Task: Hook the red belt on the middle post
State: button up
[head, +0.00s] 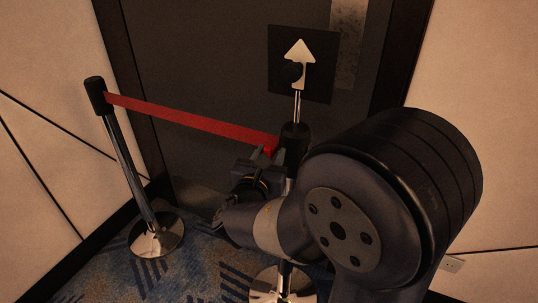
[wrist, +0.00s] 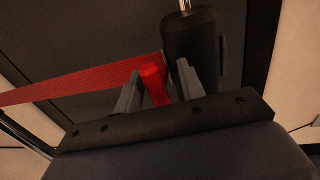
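The red belt (head: 190,122) runs taut from the black head of the left post (head: 97,98) to the middle post. The middle post (head: 294,140) has a black head and carries an arrow sign; my arm hides part of its pole. My gripper (head: 268,153) is at the belt's right end, close beside this head. In the wrist view the belt's red end piece (wrist: 155,86) lies between my two grey fingers (wrist: 160,82), with a gap toward the right finger. The fingers look open around it. The middle post's head (wrist: 192,46) is just behind; whether the end piece is latched is hidden.
A dark door (head: 210,60) stands behind the posts, with pale wall panels on both sides. The left post's round chrome base (head: 157,237) sits on blue patterned carpet (head: 205,265). The arrow sign (head: 300,52) rises above the middle post.

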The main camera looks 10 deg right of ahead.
jog(key=shift+a, duration=0.1)
jog(key=p+v, duration=0.1)
jog(key=v, duration=0.9)
jog(key=shift+s, duration=0.4)
jog(key=b+x, duration=0.1)
jog(key=x, duration=0.9)
jog(key=shift+w, duration=0.45)
